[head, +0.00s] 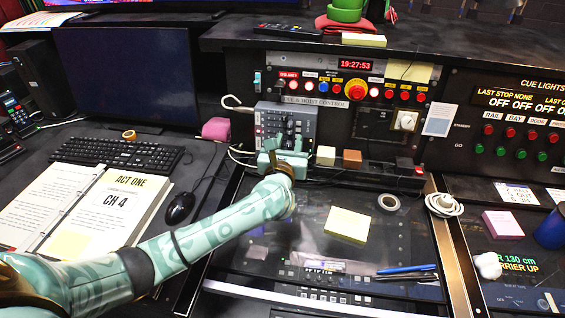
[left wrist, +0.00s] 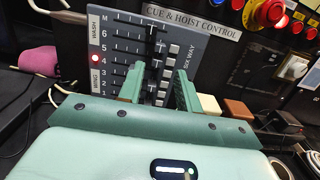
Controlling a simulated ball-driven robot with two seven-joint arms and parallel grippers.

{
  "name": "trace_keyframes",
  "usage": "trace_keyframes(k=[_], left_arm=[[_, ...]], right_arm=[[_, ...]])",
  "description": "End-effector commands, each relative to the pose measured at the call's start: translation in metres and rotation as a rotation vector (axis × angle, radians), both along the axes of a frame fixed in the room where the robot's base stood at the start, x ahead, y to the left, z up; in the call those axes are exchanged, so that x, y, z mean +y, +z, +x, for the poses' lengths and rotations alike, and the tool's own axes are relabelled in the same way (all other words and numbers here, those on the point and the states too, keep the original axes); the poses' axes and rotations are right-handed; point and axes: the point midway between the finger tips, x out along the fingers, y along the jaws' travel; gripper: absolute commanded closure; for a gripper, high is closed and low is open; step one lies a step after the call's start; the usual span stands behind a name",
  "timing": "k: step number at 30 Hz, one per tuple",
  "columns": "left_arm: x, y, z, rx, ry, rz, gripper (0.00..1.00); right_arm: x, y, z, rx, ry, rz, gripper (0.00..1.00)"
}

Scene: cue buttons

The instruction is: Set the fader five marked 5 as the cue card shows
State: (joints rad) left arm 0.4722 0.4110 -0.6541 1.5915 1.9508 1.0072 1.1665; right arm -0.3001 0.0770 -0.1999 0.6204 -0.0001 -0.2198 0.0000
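The grey fader panel (head: 303,111) stands upright at the back of the desk; it also shows in the left wrist view (left wrist: 186,40). Its rows are marked M and 6 down to 1, with black fader caps. The row marked 5 (left wrist: 104,47) lies above my fingers in the left wrist view; its exact setting is hard to read. My left gripper (head: 284,147) is at the panel's lower part, fingers apart (left wrist: 160,84), with caps of the lower rows showing between them. A white card (head: 440,119) stands right of the panel, its text too small to read. My right gripper is not in view.
A red mushroom button (head: 356,90) and several small buttons sit above the panel. A cream block (head: 326,155) and a brown block (head: 352,159) stand right of my gripper. An open script (head: 95,205), keyboard (head: 118,153) and mouse (head: 179,208) lie left.

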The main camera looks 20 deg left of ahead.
Motion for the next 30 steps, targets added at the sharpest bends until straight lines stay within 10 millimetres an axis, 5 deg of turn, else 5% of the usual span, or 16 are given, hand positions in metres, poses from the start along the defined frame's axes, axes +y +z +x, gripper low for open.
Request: trace_keyframes(k=[15,30], left_arm=[[-0.033,0.001,-0.122,0.002,-0.002,-0.001,0.65],[-0.037,0.001,-0.139,0.000,0.000,0.000,0.65]], right_arm=[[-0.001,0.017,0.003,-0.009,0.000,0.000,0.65],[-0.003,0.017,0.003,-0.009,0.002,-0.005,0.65]])
